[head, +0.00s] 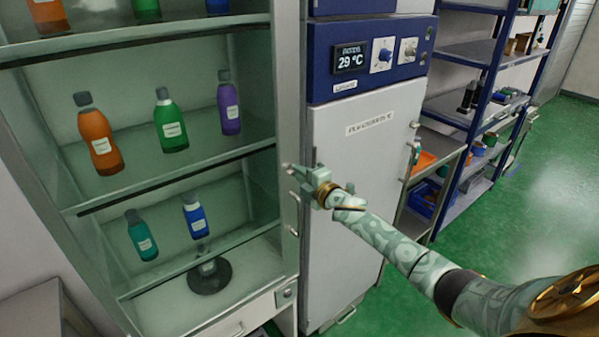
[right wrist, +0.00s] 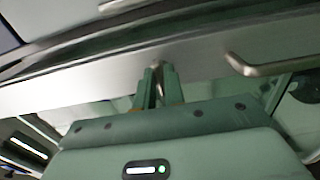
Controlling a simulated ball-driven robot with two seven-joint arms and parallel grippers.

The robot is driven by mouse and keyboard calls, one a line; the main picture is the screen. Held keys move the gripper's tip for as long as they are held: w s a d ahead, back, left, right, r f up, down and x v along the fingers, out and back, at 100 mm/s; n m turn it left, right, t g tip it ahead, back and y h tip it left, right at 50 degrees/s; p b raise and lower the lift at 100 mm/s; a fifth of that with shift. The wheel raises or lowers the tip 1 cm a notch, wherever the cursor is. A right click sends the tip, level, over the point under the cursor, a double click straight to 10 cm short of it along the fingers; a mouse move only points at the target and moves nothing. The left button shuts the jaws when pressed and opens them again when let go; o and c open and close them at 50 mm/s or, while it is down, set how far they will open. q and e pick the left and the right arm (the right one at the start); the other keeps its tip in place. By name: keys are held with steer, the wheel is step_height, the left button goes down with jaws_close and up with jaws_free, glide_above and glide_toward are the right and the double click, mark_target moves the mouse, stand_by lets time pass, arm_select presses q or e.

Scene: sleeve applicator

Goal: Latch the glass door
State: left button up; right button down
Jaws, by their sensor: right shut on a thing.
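The glass door (head: 287,110) belongs to the tall cabinet at the left, and its metal frame edge runs down beside the white incubator. In the right wrist view the same metal frame (right wrist: 90,85) crosses the picture, with a bar handle (right wrist: 270,68) at the right. My right gripper (head: 290,169) is at the frame, just above that handle (head: 294,215). In the right wrist view its fingers (right wrist: 156,82) are close together on a small part at the frame. This looks like the latch, mostly hidden by the fingers. My left gripper is not in view.
Bottles such as the orange one (head: 98,140) stand on the cabinet shelves. The incubator (head: 350,185) stands close at the right of the frame. A blue shelf rack (head: 478,110) is further right. The green floor (head: 545,180) at the right is open.

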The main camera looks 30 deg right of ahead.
stand_by(0.4)
steer(key=c, duration=1.5)
jaws_free()
steer(key=s, duration=0.5)
steer(key=s+d, duration=0.1)
steer(key=s, duration=0.5)
steer(key=s+b, duration=0.1)
steer(key=s, duration=0.4)
steer(key=shift+s+d, duration=0.15)
steer(key=shift+d, duration=0.05)
